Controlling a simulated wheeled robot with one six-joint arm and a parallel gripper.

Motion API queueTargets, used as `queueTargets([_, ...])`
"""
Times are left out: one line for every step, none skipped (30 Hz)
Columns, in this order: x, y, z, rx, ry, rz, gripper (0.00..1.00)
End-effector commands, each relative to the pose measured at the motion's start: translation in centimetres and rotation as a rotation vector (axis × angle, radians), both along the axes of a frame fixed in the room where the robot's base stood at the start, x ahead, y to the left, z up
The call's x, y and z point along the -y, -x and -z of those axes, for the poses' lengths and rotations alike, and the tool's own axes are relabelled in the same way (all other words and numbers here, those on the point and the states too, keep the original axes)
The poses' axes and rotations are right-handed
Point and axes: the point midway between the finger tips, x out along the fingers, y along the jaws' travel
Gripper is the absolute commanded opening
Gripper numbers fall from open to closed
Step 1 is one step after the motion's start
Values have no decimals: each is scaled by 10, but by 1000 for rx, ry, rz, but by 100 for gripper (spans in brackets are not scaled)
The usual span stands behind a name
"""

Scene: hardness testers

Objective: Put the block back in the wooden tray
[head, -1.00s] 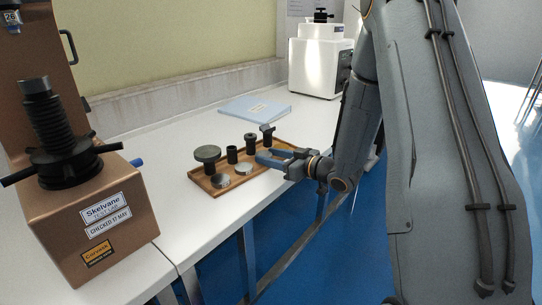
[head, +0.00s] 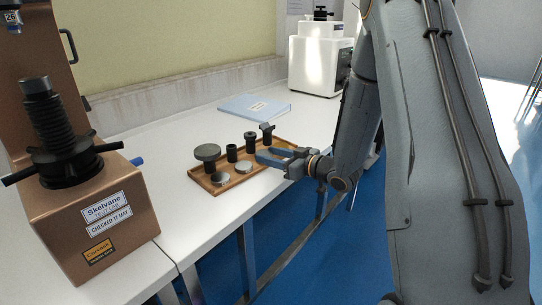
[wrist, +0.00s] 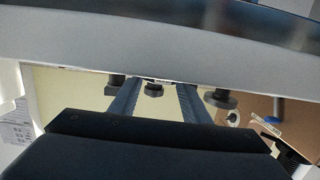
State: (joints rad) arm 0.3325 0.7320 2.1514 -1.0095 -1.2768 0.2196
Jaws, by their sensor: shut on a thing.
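The wooden tray (head: 238,184) lies on the white bench, with two silver discs (head: 221,179) and several dark anvils in it. My gripper (head: 259,156) reaches in from the right, low at the tray's right end. Its two blue fingers stay some way apart and are shut on the block. In the wrist view the fingers (wrist: 157,82) point away, and only a thin pale edge shows between their tips, probably the block (wrist: 158,80). The rest of the block is hidden, and I cannot tell whether it touches the tray.
Dark anvils (head: 250,141) stand upright close beside my fingers. A brown hardness tester (head: 100,215) stands at the left front, and a white machine (head: 318,66) at the back. A blue folder (head: 255,107) lies behind the tray. Clear bench lies left of the tray.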

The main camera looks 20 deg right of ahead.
Motion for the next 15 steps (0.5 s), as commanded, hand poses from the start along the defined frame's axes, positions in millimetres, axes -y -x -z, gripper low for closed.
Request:
queueTargets([0,0,1,1,-1,0,8])
queueTargets([0,0,1,1,0,0,8])
queueTargets([0,0,2,1,0,0,8])
queueTargets([0,0,2,1,0,0,8])
queueTargets([0,0,3,1,0,0,8])
queueTargets([0,0,4,1,0,0,8])
queueTargets([0,0,4,1,0,0,8])
queueTargets([0,0,5,1,0,0,8])
queueTargets([0,0,5,1,0,0,8])
queueTargets([0,0,5,1,0,0,8])
queueTargets([0,0,5,2,0,0,48])
queueTargets([0,0,5,1,0,0,55])
queueTargets([0,0,5,1,0,0,60])
queueTargets([0,0,5,1,0,0,65])
queueTargets([0,0,5,1,0,0,65])
